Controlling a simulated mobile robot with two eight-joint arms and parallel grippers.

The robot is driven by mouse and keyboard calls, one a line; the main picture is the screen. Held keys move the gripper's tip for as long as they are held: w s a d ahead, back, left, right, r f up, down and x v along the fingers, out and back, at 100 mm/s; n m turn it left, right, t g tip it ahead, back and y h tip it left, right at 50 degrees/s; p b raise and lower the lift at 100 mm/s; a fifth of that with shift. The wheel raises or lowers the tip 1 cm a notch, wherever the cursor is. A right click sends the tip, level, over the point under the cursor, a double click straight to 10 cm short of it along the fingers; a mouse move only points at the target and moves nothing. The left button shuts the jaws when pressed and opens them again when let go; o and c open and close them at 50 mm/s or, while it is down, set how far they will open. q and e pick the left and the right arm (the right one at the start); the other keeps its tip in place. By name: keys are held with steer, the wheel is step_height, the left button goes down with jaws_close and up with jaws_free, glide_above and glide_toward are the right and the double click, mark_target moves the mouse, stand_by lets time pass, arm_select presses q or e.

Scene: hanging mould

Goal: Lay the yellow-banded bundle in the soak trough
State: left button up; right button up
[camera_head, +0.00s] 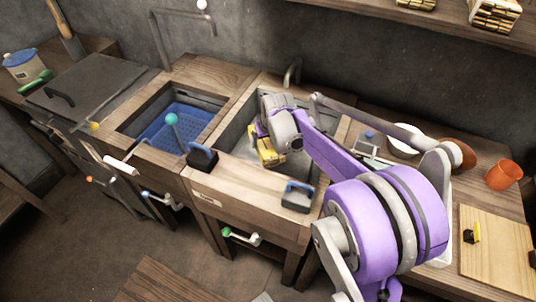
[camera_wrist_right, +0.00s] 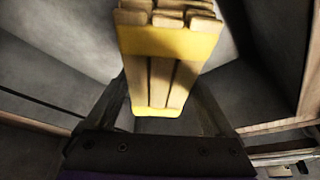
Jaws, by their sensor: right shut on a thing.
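The yellow-banded bundle (camera_head: 268,153) of wooden sticks is in my right gripper (camera_head: 262,138), over or inside the grey-lined basin (camera_head: 232,143) of the middle wooden bench. In the right wrist view the bundle (camera_wrist_right: 165,80) stands out from between the two dark fingers (camera_wrist_right: 165,118), with yellow bands near its far end and near the fingers. The basin's pale walls surround it there. My arm hides part of the basin, and I cannot tell whether the bundle touches its bottom. I cannot tell for sure which basin is the soak trough. My left gripper is not in view.
A basin with a blue grid (camera_head: 180,127) is to the left. A faucet (camera_head: 292,70) stands behind the grey basin. An orange cup (camera_head: 503,174) and a cutting board (camera_head: 495,245) are at right.

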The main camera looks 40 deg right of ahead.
mark_target(269, 145)
steer(key=shift+f+b, duration=0.6)
steer(key=shift+f, duration=2.6)
steer(key=o, duration=1.2)
steer(key=shift+f, duration=0.1)
steer(key=shift+o, duration=0.2)
steer(key=shift+s+r, duration=0.1)
steer(key=shift+r, duration=0.4)
steer(key=p+v, duration=0.2)
steer(key=v, duration=0.9)
steer(key=shift+r+p, duration=0.2)
steer(key=shift+p, duration=0.2)
